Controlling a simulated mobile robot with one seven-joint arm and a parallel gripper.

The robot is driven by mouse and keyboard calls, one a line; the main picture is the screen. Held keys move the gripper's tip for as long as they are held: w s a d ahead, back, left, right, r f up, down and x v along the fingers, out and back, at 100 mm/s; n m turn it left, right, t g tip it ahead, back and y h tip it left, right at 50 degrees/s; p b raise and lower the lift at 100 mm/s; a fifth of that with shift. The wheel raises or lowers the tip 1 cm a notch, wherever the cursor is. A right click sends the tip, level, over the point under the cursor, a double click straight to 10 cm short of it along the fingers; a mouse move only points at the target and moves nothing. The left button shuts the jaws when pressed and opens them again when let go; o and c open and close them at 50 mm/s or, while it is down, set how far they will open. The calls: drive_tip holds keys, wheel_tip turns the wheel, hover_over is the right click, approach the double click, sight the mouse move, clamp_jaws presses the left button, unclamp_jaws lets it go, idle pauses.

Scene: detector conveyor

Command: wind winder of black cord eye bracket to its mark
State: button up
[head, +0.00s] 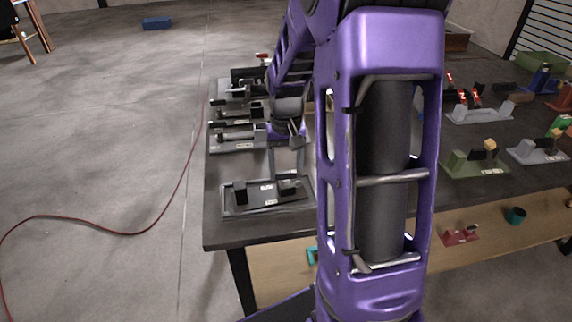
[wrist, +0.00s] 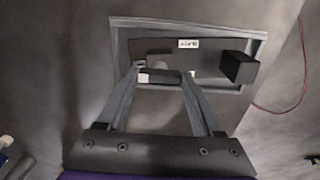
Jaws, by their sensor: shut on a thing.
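The black cord eye bracket (head: 262,197) lies in a grey shallow tray (head: 228,213) at the near left corner of the dark table. In the wrist view its black base (wrist: 211,60) carries a white label, with a raised black block (wrist: 238,67) at the right end. My gripper (head: 286,178) reaches down over the bracket's right part. In the wrist view my gripper (wrist: 160,76) is shut on a dark bar, seemingly the winder (wrist: 162,76), with a pale patch at its left end. The winder's mark cannot be made out.
Other grey brackets (head: 235,143) stand farther back on the same table (head: 213,225). A green bracket (head: 474,165) and several more devices stand on the right side. My arm hides the table's middle.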

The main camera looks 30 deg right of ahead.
sight(286, 172)
drive_tip(key=shift+n, duration=0.6)
drive_tip(key=o, duration=1.4)
wheel_tip(286, 172, up, 17)
drive_tip(key=p, duration=0.3)
drive_tip(key=shift+r, duration=0.2)
